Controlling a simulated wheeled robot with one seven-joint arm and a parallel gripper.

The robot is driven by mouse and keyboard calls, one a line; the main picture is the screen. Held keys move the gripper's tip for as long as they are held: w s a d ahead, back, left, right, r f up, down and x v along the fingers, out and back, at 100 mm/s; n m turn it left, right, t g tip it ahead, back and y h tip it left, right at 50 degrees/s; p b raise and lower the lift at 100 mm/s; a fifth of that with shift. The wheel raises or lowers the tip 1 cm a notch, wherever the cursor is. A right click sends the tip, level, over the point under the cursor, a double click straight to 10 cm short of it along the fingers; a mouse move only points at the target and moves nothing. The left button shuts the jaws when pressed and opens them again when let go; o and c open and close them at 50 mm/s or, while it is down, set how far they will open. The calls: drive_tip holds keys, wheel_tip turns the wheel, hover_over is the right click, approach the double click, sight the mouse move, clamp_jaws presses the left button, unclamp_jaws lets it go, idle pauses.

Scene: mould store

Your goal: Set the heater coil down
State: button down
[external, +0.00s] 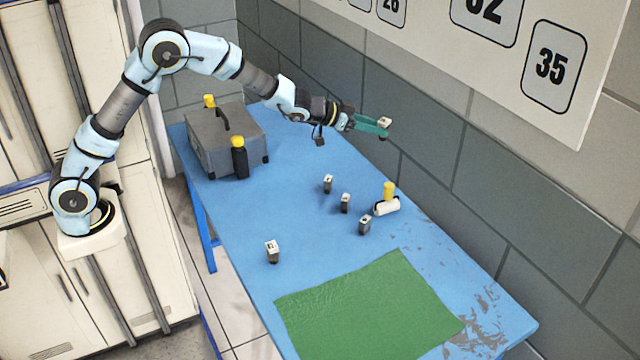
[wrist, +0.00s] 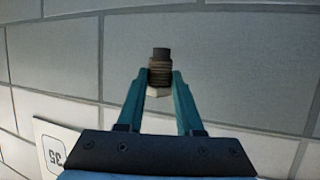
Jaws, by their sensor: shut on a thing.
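My gripper (external: 376,127) is shut on the heater coil (external: 384,121), high above the back of the blue table near the wall. In the wrist view, the heater coil (wrist: 160,72) sits between the tips of the two teal fingers. It has a brown ribbed middle, a dark end and a pale end. In the external view its pale end faces up, and the fingers hide much of the rest. The green mat (external: 365,310) lies flat and bare at the table's front.
Several small dark pieces with white tops stand on the blue table (external: 300,215), one (external: 272,252) nearer the left edge. A white roll (external: 386,206) lies by a yellow piece (external: 389,190). A grey case (external: 225,140) and a black yellow-capped bottle (external: 240,160) stand at the back left.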

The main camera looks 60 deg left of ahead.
drive_tip(key=a+f+m+g+h, duration=0.1)
drive_tip(key=f, duration=0.4)
drive_tip(key=s+a+f+m+g+h+p, duration=0.1)
drive_tip(key=f+m+h, duration=0.1)
drive_tip(key=f, duration=0.3)
drive_tip(key=a+f+m+g+h+p, duration=0.1)
drive_tip(key=f+m+h, duration=0.1)
drive_tip(key=f, duration=0.3)
drive_tip(key=shift+s, duration=0.25)
drive_tip(key=shift+f+p, duration=0.45)
drive_tip(key=shift+f, duration=1.65)
drive_tip(key=shift+f, duration=0.2)
drive_tip(key=c, duration=0.6)
unclamp_jaws()
drive_tip(key=shift+o, duration=0.2)
